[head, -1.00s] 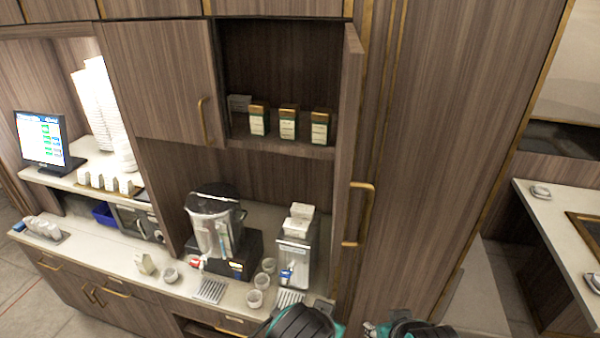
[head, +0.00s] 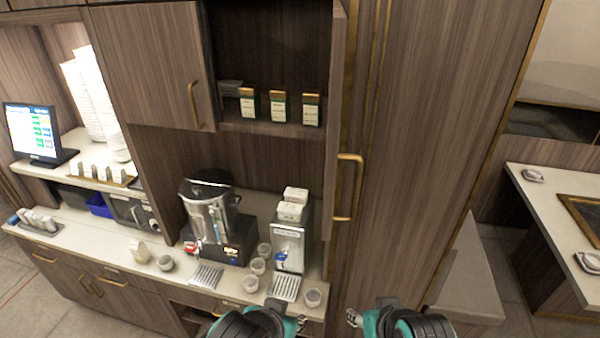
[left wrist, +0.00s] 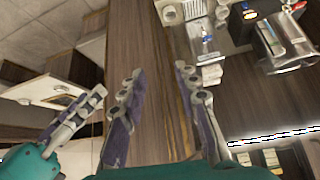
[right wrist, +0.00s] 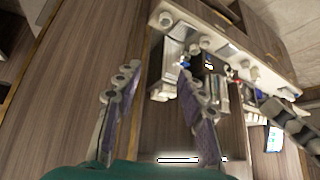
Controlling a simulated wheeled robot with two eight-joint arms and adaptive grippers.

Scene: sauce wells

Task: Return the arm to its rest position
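My left gripper (head: 302,323) and right gripper (head: 353,318) show at the bottom of the head view, apart from each other, in front of the counter and cabinet. In the left wrist view the two fingers of my left gripper (left wrist: 158,105) stand apart with nothing between them. In the right wrist view the fingers of my right gripper (right wrist: 160,100) are also apart and empty. Each wrist view shows part of the other gripper at its side. Neither gripper touches anything that I can see.
The counter (head: 150,268) holds a large steel dispenser (head: 208,215), a smaller machine (head: 290,245) and several cups. An upper cabinet door (head: 335,120) stands open, showing three labelled boxes (head: 278,107) on a shelf. A table (head: 545,215) stands at the right.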

